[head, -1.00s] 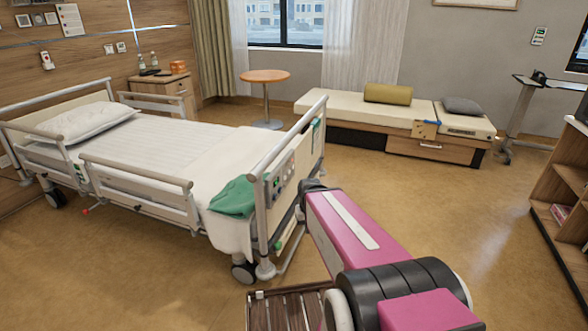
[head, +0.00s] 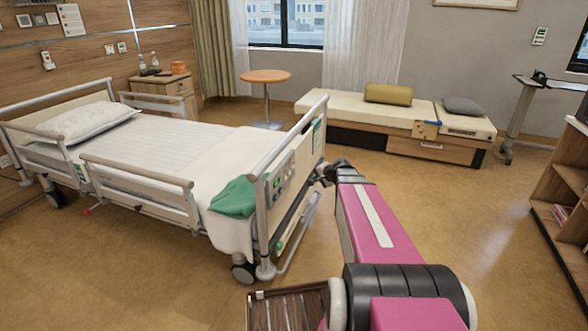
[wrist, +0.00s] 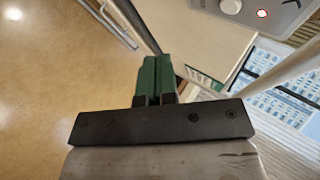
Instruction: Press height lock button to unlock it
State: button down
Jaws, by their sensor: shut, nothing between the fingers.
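The bed's grey control panel (head: 280,181) is on the outer face of the footboard, with several small buttons. In the wrist view part of the panel (wrist: 284,8) shows at the top right, with a round pale knob (wrist: 231,5) and a small red-ringed button (wrist: 263,13). I cannot tell which control is the height lock button. My gripper (head: 318,176) is close to the right side of the footboard, pointing left. In the wrist view my gripper (wrist: 158,62) has its green fingers together, empty, and apart from the panel's visible buttons.
The bed (head: 160,150) has a green cloth (head: 234,198) at its foot end. Its footboard rail (head: 290,133) is beside my gripper. A low bench (head: 375,111) stands behind, and a shelf (head: 565,190) at the right. The floor between is clear.

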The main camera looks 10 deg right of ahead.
aim_at(293, 167)
jog(key=shift+m+t, duration=0.7)
jog(key=shift+m, duration=0.2)
jog(key=w+d, duration=0.1)
jog(key=d+r, duration=0.1)
jog(key=w+d, duration=0.1)
jog(key=shift+w+r, duration=0.25)
jog(key=shift+w, duration=0.05)
jog(key=shift+a, duration=0.1)
jog(key=w+a, duration=0.4)
jog(key=a, duration=0.3)
jog(key=shift+w+a, duration=0.2)
jog(key=shift+a, duration=0.1)
jog(key=shift+w+a, duration=0.1)
dwell(1.0)
jog(key=shift+w+a, duration=0.1)
jog(key=shift+a, duration=0.15)
jog(key=shift+w+a, duration=0.2)
jog(key=shift+a, duration=0.15)
dwell(0.9)
jog(key=shift+d, duration=0.1)
jog(key=shift+s+d, duration=0.4)
jog(key=shift+d, duration=0.25)
